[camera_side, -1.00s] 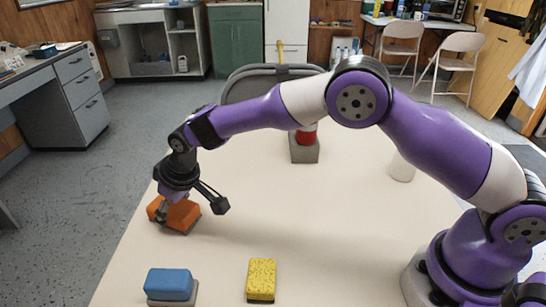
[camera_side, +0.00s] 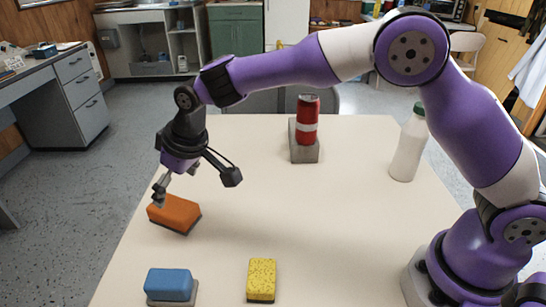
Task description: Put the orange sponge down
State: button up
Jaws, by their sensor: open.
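The orange sponge (camera_side: 175,215) lies flat on the table at its left edge, with a dark layer along its underside. My gripper (camera_side: 174,187) is above the sponge, pointing down and open. Its fingers look clear of the sponge's top, though the near fingertip overlaps the sponge's back left corner in the picture. Nothing is between the fingers.
A blue block (camera_side: 169,284) sits on a grey base and a yellow sponge (camera_side: 262,280) lies at the front. A red can (camera_side: 307,122) on a grey block and a white bottle (camera_side: 407,152) with a green cap stand behind. The table's middle (camera_side: 300,210) is clear.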

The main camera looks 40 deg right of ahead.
jog(key=s+d+r+m, duration=0.2)
jog(key=s+d+r, duration=0.6)
jog(key=d+r, duration=0.3)
jog(key=s+d+m+h, duration=0.1)
jog(key=s+d, duration=0.4)
jog(key=s, duration=0.2)
jog(key=s+d+f+m+t, duration=0.1)
jog(key=s+d, duration=0.3)
jog(key=s, duration=0.4)
jog(key=shift+d+f+m+h, duration=0.3)
jog(key=shift+d+h, duration=0.05)
jog(key=shift+h, duration=0.05)
